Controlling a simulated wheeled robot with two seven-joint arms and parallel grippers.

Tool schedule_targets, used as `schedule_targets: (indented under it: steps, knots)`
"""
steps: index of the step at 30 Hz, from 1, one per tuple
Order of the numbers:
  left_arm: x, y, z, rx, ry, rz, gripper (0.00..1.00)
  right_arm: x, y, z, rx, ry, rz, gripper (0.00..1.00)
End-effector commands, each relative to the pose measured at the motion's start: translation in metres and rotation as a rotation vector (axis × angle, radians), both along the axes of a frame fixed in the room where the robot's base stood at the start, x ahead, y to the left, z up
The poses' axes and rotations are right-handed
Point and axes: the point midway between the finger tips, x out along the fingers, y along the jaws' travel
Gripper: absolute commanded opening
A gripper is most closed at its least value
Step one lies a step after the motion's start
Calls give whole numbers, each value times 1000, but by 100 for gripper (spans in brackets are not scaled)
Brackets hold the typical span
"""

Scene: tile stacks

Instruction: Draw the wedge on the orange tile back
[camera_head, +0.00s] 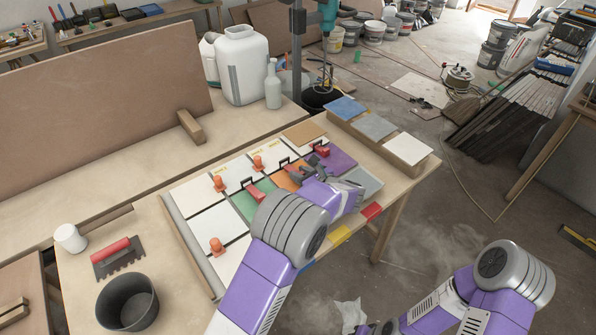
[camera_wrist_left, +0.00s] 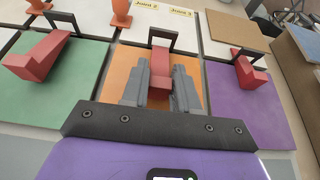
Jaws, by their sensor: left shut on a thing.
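The orange tile (camera_wrist_left: 201,95) lies between the green tile (camera_wrist_left: 70,80) and the purple tile (camera_wrist_left: 245,110) in the left wrist view. It also shows in the head view (camera_head: 282,176), partly behind my arm. A red wedge (camera_wrist_left: 160,64) with a dark clip frame sits at this tile. My left gripper (camera_wrist_left: 160,88) has one grey finger on each side of the wedge and is shut on it. In the head view my left gripper (camera_head: 318,185) reaches over the tiles from the front. My right gripper (camera_head: 372,328) is at the bottom edge, mostly cut off.
Red wedges also sit at the green (camera_head: 254,193) and purple tiles (camera_head: 321,150). White tiles with orange pegs (camera_head: 258,162) lie behind and left. Blue, grey and white tiles lie on a board (camera_head: 408,149) at right.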

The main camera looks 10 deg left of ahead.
Motion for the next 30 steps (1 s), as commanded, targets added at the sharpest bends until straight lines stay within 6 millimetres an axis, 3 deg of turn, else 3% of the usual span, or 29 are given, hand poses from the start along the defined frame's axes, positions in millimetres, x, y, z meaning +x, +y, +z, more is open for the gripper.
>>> schedule_targets:
  steps: [1,2,6,16,30]
  knots:
    - [-1,-3,-2,-3,4,-3,0,0,0,0,0,0,0,43]
    - [-1,-3,-2,-3,4,-3,34,0,0,0,0,0,0,43]
    - [-1,-2,-2,-2,3,-3,51,0,0,0,0,0,0,43]
    - [-3,-6,2,-2,2,-4,51,0,0,1,0,0,0,43]
    - [-41,-54,27,-1,3,-3,51,0,0,17,0,0,0,43]
